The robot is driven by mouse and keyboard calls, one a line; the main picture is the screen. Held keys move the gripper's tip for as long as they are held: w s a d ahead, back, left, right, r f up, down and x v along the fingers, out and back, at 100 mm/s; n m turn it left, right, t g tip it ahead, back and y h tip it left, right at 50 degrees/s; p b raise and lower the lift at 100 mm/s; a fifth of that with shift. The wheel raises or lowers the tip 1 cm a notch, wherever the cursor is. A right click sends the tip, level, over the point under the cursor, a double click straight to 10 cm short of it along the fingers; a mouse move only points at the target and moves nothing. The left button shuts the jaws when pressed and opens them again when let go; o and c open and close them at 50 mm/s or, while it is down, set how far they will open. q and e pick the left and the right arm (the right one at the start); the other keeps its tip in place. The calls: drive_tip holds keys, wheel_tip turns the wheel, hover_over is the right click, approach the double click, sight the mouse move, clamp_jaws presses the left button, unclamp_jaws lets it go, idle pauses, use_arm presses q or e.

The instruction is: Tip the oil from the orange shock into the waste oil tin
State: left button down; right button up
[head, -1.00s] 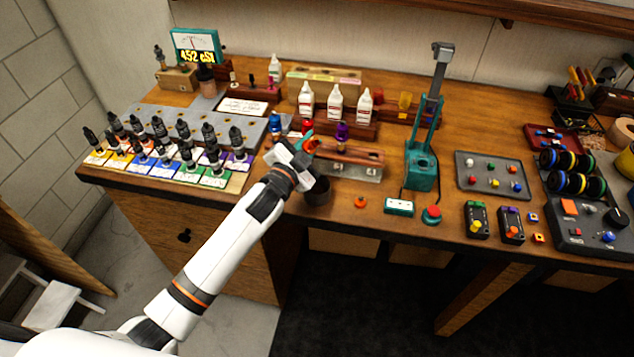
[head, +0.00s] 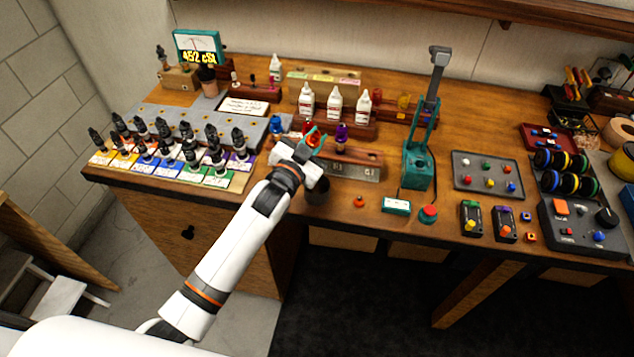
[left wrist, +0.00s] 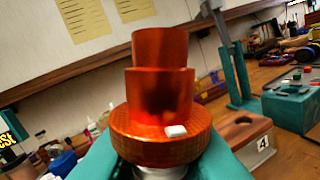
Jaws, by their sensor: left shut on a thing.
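My left gripper (head: 310,142) is shut on the orange shock (head: 314,140) and holds it above the front of the wooden shock stand (head: 362,160). In the left wrist view the orange shock (left wrist: 160,95) is a stepped metallic cylinder with a ribbed collar and a small white mark, standing roughly upright between the teal fingers. Its inside and any oil are hidden. The dark round tin (head: 318,192), which looks like the waste oil tin, stands near the table's front edge, just below my left gripper in the picture and partly covered by it. My right gripper is out of view.
A purple shock (head: 341,135) and a blue one (head: 277,124) stand nearby. White bottles (head: 335,102) stand behind. A teal press (head: 418,165) rises to the right. A small orange cap (head: 359,201) lies right of the tin. Several dark shocks on coloured cards fill the left.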

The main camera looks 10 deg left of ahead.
sight(315, 141)
use_arm(q)
drive_tip(key=shift+s+d+r+n+p, duration=0.1)
drive_tip(key=shift+d+r+n+p, duration=0.3)
drive_tip(key=shift+r+n+p, duration=0.5)
drive_tip(key=shift+s+d+r+n+p, duration=0.1)
drive_tip(key=shift+d+r+n+p, duration=0.35)
drive_tip(key=shift+n+p, duration=0.5)
drive_tip(key=shift+a+r, duration=0.1)
